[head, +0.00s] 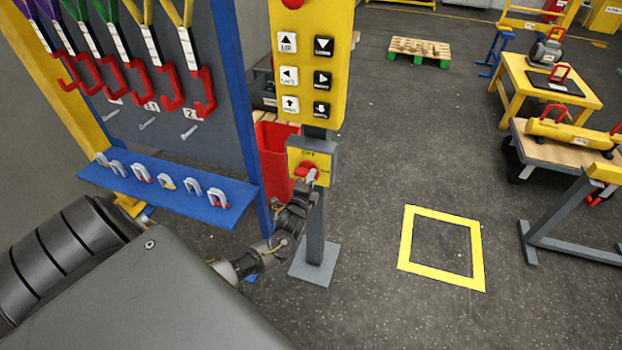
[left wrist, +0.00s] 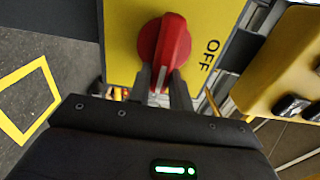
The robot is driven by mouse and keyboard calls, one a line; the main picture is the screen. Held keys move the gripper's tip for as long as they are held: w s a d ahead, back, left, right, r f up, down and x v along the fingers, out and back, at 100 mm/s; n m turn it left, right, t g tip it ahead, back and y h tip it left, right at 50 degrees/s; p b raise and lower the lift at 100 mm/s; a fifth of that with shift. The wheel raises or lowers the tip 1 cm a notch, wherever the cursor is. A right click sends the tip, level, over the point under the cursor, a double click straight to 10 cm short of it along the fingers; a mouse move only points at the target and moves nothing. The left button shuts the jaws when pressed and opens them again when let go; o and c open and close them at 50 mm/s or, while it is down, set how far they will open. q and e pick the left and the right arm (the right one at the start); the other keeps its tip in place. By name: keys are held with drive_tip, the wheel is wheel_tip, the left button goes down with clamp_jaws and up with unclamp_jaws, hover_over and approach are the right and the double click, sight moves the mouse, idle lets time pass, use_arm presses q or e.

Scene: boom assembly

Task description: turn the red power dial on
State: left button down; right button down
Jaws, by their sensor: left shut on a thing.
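The red power dial (head: 306,170) sits on a yellow plate (head: 296,157) on a grey post, below a yellow button panel (head: 322,97). In the left wrist view the red dial (left wrist: 166,45) is large, with the word OFF printed on the plate to its right. My left gripper (head: 309,180) is at the dial. In the left wrist view its two fingers (left wrist: 164,82) lie on either side of the dial's raised grip and are shut on it. My right gripper is not in view.
A blue-framed tool board (head: 233,95) with hanging hooks and a blue shackle shelf (head: 170,185) stands left of the post. A red bin (head: 275,150) is behind the post. A yellow floor square (head: 408,240) lies on open floor to the right.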

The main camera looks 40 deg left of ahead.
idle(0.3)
use_arm(q)
drive_tip(key=c, duration=1.3)
unclamp_jaws()
drive_tip(key=b+v, duration=0.1)
drive_tip(key=v, duration=0.9)
drive_tip(key=shift+s+d, duration=0.25)
drive_tip(key=shift+s, duration=0.1)
